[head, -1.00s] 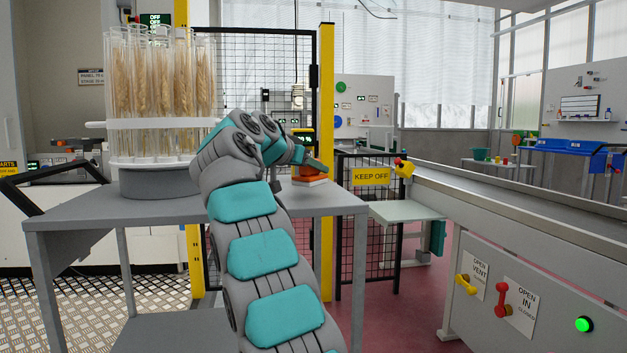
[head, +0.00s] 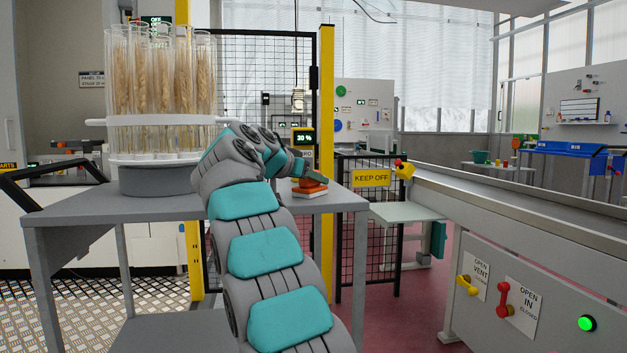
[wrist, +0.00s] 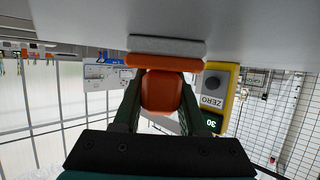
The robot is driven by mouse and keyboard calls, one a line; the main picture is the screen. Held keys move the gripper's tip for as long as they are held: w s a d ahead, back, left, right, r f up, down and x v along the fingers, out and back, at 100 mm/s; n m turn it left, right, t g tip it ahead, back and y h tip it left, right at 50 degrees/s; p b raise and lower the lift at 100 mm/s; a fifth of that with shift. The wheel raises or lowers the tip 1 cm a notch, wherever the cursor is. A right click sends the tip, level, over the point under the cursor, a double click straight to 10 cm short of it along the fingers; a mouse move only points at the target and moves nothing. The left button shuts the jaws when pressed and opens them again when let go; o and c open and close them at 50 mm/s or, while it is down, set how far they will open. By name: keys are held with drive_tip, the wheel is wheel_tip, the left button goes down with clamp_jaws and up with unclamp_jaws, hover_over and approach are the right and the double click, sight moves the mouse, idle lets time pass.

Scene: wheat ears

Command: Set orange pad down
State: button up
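The orange pad (head: 309,185) has a rounded orange grip, an orange plate and a whitish underside. In the head view it is at the right end of the grey table's top (head: 338,198), with its underside at the tabletop. The wrist view shows the pad's orange grip (wrist: 161,91) between the two dark fingers of my gripper (wrist: 161,88), which appear pressed against both its sides. The pad's whitish layer (wrist: 165,46) lies against or very near the grey table surface; I cannot tell if a thin gap remains.
A rack of glass tubes with wheat ears (head: 160,90) stands on the table's left part. A yellow post (head: 326,120) and a black mesh fence are behind the table. A conveyor-like bench (head: 520,215) runs along the right.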

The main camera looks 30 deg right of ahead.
drive_tip(key=o, duration=0.4)
drive_tip(key=shift+r, duration=0.15)
drive_tip(key=v, duration=1.2)
drive_tip(key=shift+p, duration=0.3)
drive_tip(key=shift+a, duration=0.1)
